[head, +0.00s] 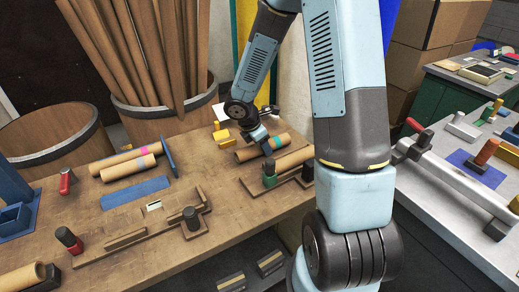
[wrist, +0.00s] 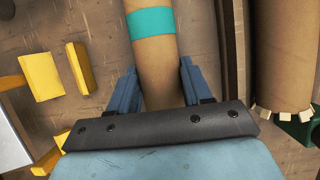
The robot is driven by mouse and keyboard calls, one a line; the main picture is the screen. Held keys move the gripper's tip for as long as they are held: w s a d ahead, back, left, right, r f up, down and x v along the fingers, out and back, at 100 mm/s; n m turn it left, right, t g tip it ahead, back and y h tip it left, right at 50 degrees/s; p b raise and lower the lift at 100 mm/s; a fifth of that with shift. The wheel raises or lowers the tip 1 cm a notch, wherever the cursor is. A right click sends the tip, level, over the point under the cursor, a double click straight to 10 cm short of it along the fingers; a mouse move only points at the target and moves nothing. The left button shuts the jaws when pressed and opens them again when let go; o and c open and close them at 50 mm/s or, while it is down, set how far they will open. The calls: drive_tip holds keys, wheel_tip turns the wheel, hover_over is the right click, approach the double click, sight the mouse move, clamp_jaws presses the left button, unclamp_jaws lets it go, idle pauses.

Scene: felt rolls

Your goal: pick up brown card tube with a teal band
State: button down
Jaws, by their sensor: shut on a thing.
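The brown card tube (wrist: 152,55) with a teal band lies lengthwise between my gripper's blue fingers in the wrist view. The band is beyond the fingers. In the head view this tube (head: 247,154) lies at the far right part of the wooden table, partly behind my gripper (head: 267,144). My gripper (wrist: 159,80) is shut on the tube, with one finger on each side. I cannot tell whether the tube is clear of the table.
Another brown tube (wrist: 285,55) lies close on the right, by a green clamp (head: 269,173). Yellow blocks (wrist: 40,75) are on the left. A barrel of tall rolls (head: 150,120) stands behind.

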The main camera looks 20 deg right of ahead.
drive_tip(key=shift+r, duration=0.1)
drive_tip(key=shift+r, duration=0.65)
drive_tip(key=s+r, duration=1.1)
drive_tip(key=s, duration=0.3)
drive_tip(key=shift+r, duration=0.25)
